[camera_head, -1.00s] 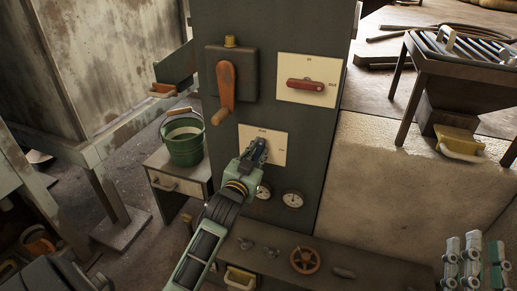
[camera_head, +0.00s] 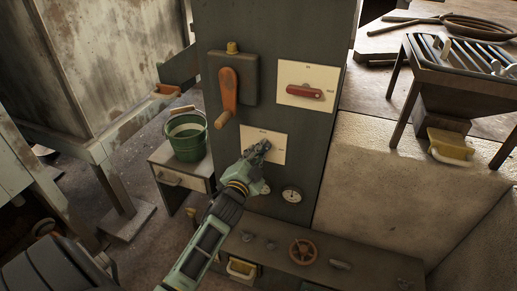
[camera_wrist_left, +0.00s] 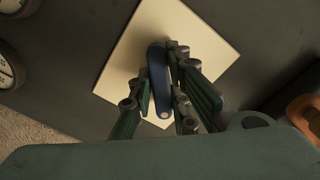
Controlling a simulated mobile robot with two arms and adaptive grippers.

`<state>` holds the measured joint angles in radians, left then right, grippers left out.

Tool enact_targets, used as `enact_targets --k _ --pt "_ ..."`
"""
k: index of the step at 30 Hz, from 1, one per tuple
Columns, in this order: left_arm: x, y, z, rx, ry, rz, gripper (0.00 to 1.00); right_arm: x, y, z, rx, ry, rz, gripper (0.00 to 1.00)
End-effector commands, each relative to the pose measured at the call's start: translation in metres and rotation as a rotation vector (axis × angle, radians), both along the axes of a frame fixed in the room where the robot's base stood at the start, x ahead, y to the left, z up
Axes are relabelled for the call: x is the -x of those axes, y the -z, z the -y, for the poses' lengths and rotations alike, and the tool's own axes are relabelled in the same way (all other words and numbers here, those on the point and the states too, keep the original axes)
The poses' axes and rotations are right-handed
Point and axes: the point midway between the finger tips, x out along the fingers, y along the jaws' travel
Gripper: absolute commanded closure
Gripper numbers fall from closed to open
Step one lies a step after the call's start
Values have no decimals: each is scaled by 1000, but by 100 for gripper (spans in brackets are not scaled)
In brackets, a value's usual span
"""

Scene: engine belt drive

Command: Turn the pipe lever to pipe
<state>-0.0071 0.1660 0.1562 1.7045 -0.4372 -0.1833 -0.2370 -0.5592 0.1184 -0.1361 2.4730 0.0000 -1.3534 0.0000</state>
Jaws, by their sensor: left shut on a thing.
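The pipe lever (camera_wrist_left: 155,78) is a blue bar on a square cream plate (camera_wrist_left: 128,62) in the left wrist view. It lies at a slant to the plate's edges. My left gripper (camera_wrist_left: 162,82) has its fingers on both sides of the lever and is shut on it. In the head view the same plate (camera_head: 278,150) sits low on the dark panel, and my left gripper (camera_head: 259,150) covers most of the lever there. The plate's lettering is too small to read. My right gripper is not in view.
Above are a red lever (camera_head: 305,91) on another cream plate and an orange crank (camera_head: 228,92) on a dark box. A gauge (camera_head: 291,195) sits just below. A red handwheel (camera_head: 303,251) is on the lower ledge. A green bucket (camera_head: 187,138) stands on a small cabinet at left.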

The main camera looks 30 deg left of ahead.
Motion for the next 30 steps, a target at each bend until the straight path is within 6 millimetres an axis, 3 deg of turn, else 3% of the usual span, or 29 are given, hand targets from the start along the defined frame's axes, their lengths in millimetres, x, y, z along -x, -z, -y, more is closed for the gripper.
enact_targets --k 3,6,18,30 --pt "0 -4 -1 -106 -1 -24 100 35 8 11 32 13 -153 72" --pt "0 -4 -1 -199 -1 -48 100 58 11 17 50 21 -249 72" --pt "0 -4 -2 -531 -1 -126 100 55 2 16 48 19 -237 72" --pt "0 -5 -1 -707 -1 -167 100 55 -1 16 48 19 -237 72"
